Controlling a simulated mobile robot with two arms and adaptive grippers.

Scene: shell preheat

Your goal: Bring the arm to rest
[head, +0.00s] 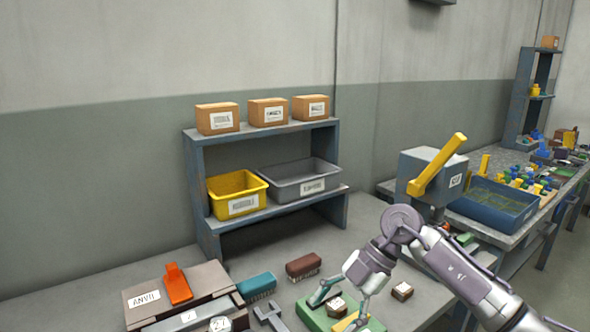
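My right arm comes in from the right, and its gripper (336,309) points down over the green tray (310,316) at the bottom of the head view. Its two fingers are spread apart. A small brown block with a white label (336,305) lies on the green tray and shows between the fingers; I see no finger closed on it. A yellow piece (346,322) is by the near finger, partly cut off by the frame edge. My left gripper is not in view.
A shelf (262,132) holds cartons, a yellow bin (237,193) and a grey bin (300,179). Left of the tray are an anvil block (145,299), an orange piece (177,284) and two brushes (303,265). A press with a yellow lever (437,166) stands behind my arm.

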